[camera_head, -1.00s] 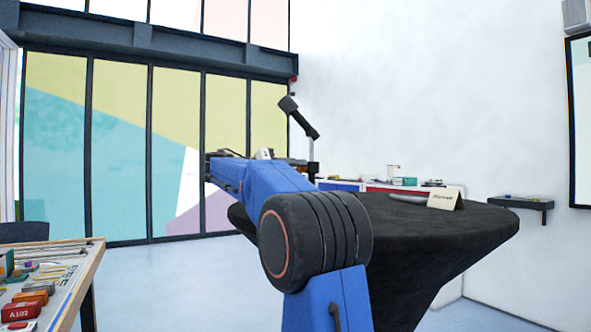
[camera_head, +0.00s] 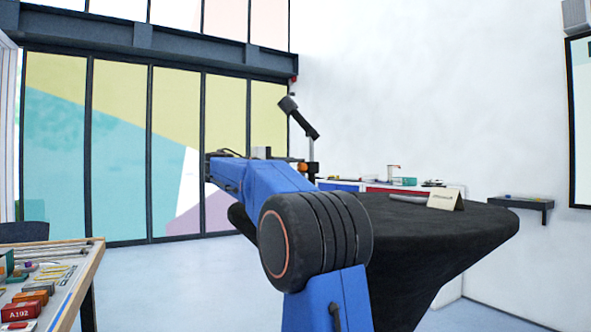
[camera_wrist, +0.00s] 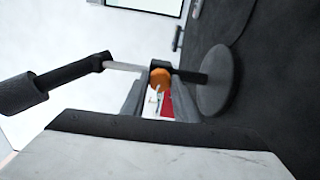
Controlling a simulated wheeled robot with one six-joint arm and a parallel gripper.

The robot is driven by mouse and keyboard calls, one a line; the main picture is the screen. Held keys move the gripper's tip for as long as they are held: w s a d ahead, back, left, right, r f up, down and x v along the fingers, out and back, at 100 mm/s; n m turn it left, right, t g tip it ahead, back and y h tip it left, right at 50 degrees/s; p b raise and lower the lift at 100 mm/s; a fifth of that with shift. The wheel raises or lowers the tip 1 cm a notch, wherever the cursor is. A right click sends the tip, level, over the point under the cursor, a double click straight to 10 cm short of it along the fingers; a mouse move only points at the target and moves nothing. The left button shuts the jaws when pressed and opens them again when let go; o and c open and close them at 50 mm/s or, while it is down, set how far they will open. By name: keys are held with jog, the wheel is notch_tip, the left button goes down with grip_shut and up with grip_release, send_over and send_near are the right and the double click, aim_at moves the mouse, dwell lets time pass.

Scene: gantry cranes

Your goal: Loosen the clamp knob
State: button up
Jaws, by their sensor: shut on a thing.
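A round orange clamp knob (camera_wrist: 160,78) sits on a black clamp of a stand, near the centre of the wrist view. It also shows small in the head view (camera_head: 303,166), just past my arm's end. The stand has a grey round base (camera_wrist: 218,80), a thin pale rod and a black cylindrical head (camera_wrist: 22,95); this head also shows in the head view (camera_head: 288,104). My gripper (camera_wrist: 159,86) has a grey finger on each side of the knob and is shut on it. The exact finger contact is too small to see.
The stand is on a black-covered round table (camera_head: 440,225), which also carries a folded sign card (camera_head: 446,199). A tool tray (camera_head: 75,285) is at the left. A workbench with red and blue fronts stands behind the table. Open floor lies between.

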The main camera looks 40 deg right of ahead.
jog(key=shift+n, duration=0.9)
jog(key=o, duration=1.1)
jog(key=shift+c, duration=0.2)
jog(key=v, duration=1.7)
jog(key=shift+a, duration=0.25)
jog(key=shift+f, duration=0.1)
